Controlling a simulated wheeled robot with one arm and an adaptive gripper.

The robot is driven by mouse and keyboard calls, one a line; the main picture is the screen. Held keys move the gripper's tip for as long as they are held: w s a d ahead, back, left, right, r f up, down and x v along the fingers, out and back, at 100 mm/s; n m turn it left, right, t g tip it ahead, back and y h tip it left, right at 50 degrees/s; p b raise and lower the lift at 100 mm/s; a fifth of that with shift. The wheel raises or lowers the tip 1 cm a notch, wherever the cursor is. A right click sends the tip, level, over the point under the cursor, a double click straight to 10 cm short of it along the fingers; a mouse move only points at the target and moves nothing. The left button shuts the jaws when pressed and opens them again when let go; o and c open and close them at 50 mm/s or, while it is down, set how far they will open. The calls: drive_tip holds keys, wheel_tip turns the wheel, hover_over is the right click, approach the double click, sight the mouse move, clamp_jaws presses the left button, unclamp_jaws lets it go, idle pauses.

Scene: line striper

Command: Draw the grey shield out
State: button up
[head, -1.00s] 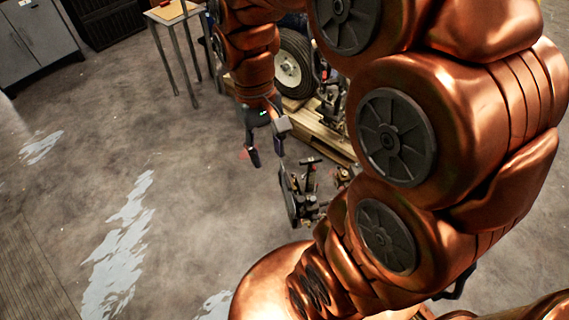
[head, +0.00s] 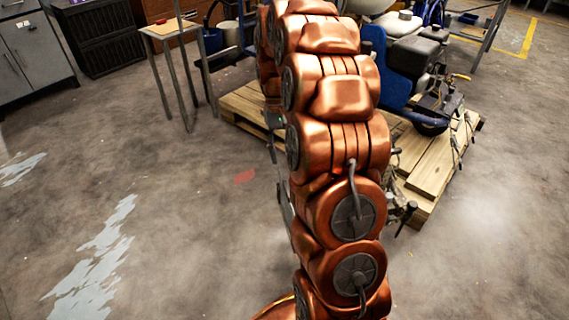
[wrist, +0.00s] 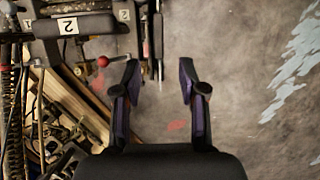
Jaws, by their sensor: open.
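My gripper (wrist: 159,78) is open and empty in the wrist view, its two dark fingers apart above bare floor. Thin upright grey and dark plates (wrist: 158,45) stand just beyond the left fingertip; one may be the grey shield, but I cannot tell which. In the head view my arm hides the gripper and most of this part; a narrow grey edge (head: 286,207) shows left of the arm.
A wooden pallet (head: 430,180) carries the blue and black machine (head: 376,70) behind my arm. A small table (head: 172,28) and a grey cabinet (head: 34,48) stand at the back left. The floor at left is clear, with a red patch (head: 244,176) and pale marks.

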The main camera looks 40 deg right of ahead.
sight(287, 187)
drive_tip(key=b+x, duration=0.4)
drive_tip(key=x, duration=0.3)
drive_tip(key=shift+w+d+b, duration=0.15)
drive_tip(key=shift+w+b, duration=0.05)
drive_tip(key=shift+b, duration=0.15)
drive_tip(key=shift+s+f, duration=0.15)
drive_tip(key=shift+f, duration=0.1)
drive_tip(key=shift+p+x, duration=0.3)
drive_tip(key=shift+x, duration=1.15)
drive_tip(key=shift+p, duration=0.4)
clamp_jaws()
